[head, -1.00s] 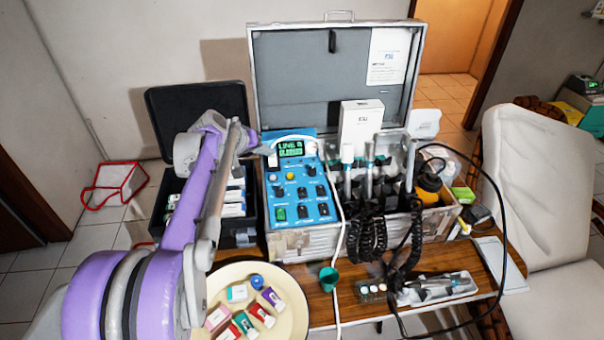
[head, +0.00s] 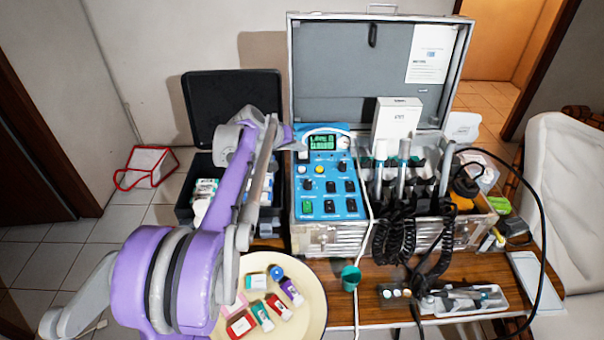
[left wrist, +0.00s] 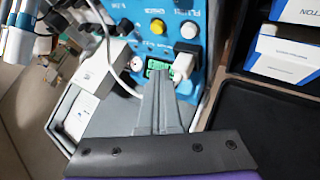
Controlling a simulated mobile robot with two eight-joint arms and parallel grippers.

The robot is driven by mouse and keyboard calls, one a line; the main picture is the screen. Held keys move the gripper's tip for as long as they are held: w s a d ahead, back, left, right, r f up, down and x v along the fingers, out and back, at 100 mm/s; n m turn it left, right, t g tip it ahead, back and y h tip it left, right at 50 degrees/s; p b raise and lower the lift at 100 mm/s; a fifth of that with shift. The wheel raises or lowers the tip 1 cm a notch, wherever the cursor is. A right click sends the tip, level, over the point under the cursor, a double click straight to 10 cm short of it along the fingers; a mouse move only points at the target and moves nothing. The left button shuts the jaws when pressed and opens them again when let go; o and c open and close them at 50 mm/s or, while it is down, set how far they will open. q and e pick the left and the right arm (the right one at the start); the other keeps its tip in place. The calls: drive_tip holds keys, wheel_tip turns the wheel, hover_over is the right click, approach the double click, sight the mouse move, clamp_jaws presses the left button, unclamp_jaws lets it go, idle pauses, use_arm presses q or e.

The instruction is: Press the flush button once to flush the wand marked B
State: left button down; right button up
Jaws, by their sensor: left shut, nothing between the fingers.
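The blue control panel (head: 322,183) stands on the table with a small green-lit display (head: 322,142) at its top; its lettering is too small to read surely. A white round button (left wrist: 189,28) and a yellow button (left wrist: 158,27) sit side by side in the left wrist view, near lettering that looks like "FLUSH". My left gripper (left wrist: 158,75) is shut and empty, over the panel's display end, apart from both buttons in that picture. In the head view it reaches the panel's upper left corner. Several wands (head: 404,165) stand right of the panel; their letter marks are unreadable.
An open black case (head: 228,105) stands left of the panel. A grey case lid (head: 350,70) rises behind. A round cream tray (head: 312,300) with small boxes lies in front. Coiled black hoses (head: 395,235) and a white cord (head: 366,205) hang by the panel.

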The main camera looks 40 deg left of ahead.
use_arm(q)
drive_tip(key=b, duration=0.2)
hover_over(302, 169)
drive_tip(key=s, duration=0.1)
wheel_tip(302, 169, down, 4)
drive_tip(key=shift+s+f, duration=0.1)
drive_tip(key=shift+s, duration=0.05)
drive_tip(key=shift+f+b, duration=0.3)
drive_tip(key=shift+f, duration=0.2)
use_arm(e)
drive_tip(key=shift+s+f, duration=0.2)
drive_tip(key=shift+f, duration=1.6)
use_arm(q)
drive_tip(key=shift+f, duration=0.1)
drive_tip(key=shift+f, duration=0.3)
drive_tip(key=shift+f, duration=0.45)
use_arm(e)
drive_tip(key=shift+f, duration=0.2)
use_arm(q)
drive_tip(key=shift+r, duration=0.15)
use_arm(e)
drive_tip(key=shift+r, duration=0.1)
use_arm(q)
drive_tip(key=shift+r+p, duration=0.55)
drive_tip(key=shift+r, duration=0.2)
use_arm(e)
drive_tip(key=shift+r, duration=0.7)
